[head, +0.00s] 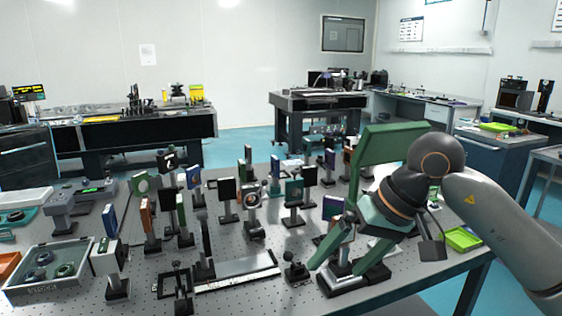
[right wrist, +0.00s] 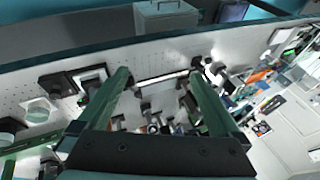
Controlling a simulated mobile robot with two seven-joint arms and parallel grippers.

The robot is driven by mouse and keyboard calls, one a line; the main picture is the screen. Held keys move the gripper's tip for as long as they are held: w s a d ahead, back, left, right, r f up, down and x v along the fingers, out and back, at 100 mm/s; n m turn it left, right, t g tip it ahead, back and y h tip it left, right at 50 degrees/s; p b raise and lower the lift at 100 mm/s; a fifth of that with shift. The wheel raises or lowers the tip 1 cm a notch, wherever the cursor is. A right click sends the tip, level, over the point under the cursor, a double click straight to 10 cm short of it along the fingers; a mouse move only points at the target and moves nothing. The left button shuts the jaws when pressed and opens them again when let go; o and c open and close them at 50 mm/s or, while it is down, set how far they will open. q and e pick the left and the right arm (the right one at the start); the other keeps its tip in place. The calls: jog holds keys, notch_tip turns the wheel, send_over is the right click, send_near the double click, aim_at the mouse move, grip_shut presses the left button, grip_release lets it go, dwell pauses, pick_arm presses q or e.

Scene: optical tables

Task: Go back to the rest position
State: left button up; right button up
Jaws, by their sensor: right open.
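My right gripper (head: 335,268) reaches in from the right over the near right part of the optical table (head: 232,300). Its two green fingers are spread apart, with nothing seen held between them. The right wrist view also shows the open fingers (right wrist: 159,76), with the perforated table top and small optical mounts beyond them. My left gripper is not in view.
Several upright optical mounts (head: 227,193) crowd the middle of the table. A grey tray (head: 85,283) with round parts sits at the left. A flat metal plate (head: 240,270) lies near the front. A green bin (head: 461,238) is at the right edge.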

jog(key=s+a+m+g+y+p, duration=0.2)
jog(key=s+a+m+g+y, duration=0.4)
jog(key=a+m+y, duration=0.6)
jog(key=w+d+f+m+t+h+p, duration=0.1)
jog(key=w+d+f+m+t, duration=0.25)
jog(key=m+t, duration=1)
jog(key=w+d+f+m+t+h+p, duration=0.1)
jog(key=w+d+f+m+t, duration=0.4)
jog(key=m, duration=1.5)
jog(key=s+d+f+m+t+h, duration=0.35)
jog(key=f+m+h, duration=0.45)
jog(key=m, duration=0.4)
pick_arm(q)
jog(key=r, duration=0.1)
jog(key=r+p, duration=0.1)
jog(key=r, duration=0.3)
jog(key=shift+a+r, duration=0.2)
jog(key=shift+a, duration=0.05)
pick_arm(e)
jog(key=s+d+f+m+g+h, duration=0.2)
jog(key=s+d+f+m+g, duration=0.1)
jog(key=s+f+m, duration=0.4)
jog(key=s+d+f+m+g+h, duration=0.2)
jog(key=s+f+m+g, duration=0.3)
jog(key=s+f, duration=0.5)
notch_tip(320, 180, down, 3)
jog(key=shift+d+f+m+h, duration=0.1)
jog(key=shift+d+m+h, duration=0.3)
jog(key=shift+d+m, duration=0.65)
